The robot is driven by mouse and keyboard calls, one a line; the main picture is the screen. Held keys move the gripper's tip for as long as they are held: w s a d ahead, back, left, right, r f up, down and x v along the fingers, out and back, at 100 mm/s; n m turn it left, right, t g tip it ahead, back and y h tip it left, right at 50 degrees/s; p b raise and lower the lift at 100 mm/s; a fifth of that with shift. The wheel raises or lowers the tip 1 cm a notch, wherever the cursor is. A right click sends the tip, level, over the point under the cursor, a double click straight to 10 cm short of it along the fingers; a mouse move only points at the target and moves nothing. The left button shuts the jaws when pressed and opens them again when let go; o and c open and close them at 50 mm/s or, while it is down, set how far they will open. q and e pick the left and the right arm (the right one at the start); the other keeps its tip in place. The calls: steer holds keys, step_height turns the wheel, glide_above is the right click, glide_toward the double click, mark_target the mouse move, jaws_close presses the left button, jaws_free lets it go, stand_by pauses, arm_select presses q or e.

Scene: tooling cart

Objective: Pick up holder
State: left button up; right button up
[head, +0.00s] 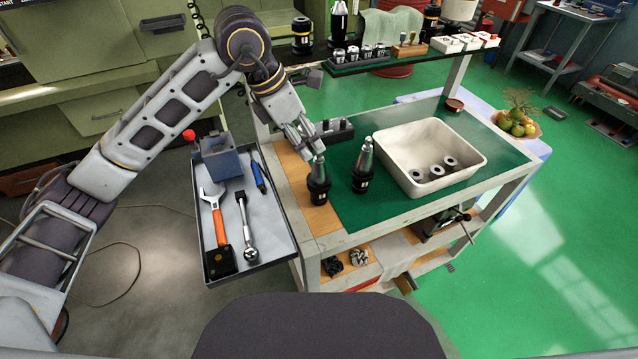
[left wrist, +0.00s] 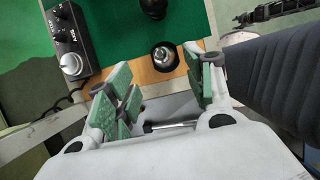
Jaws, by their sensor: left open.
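Two dark tool holders with metallic tapered tops stand upright on the cart top. The near-left holder (head: 318,185) is by the wooden edge strip, and the other holder (head: 363,170) is on the green mat to its right. My left gripper (head: 304,142) is open and empty, just above and behind the near-left holder. In the left wrist view, that holder (left wrist: 165,58) shows between and beyond the spread green-padded fingers (left wrist: 166,88), apart from them. The second holder (left wrist: 153,8) is at the top edge of that view. My right gripper is not in view.
A cream bin (head: 430,155) with several rings stands right of the holders. A dark block with metal knobs (head: 337,131) sits behind them; it also shows in the left wrist view (left wrist: 68,40). A tool tray (head: 262,215) hangs at the left. A raised shelf (head: 400,60) crosses the back.

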mark_target(315, 158)
arm_select(q)
steer(key=shift+x, duration=2.1)
steer(key=shift+s+p+x, duration=0.1)
steer(key=shift+p+x, duration=0.15)
steer(key=shift+x, duration=0.6)
steer(key=shift+s+p+x, duration=0.15)
steer(key=shift+p+x, duration=0.05)
steer(key=shift+x, duration=1.55)
jaws_close()
steer(key=shift+w, duration=0.15)
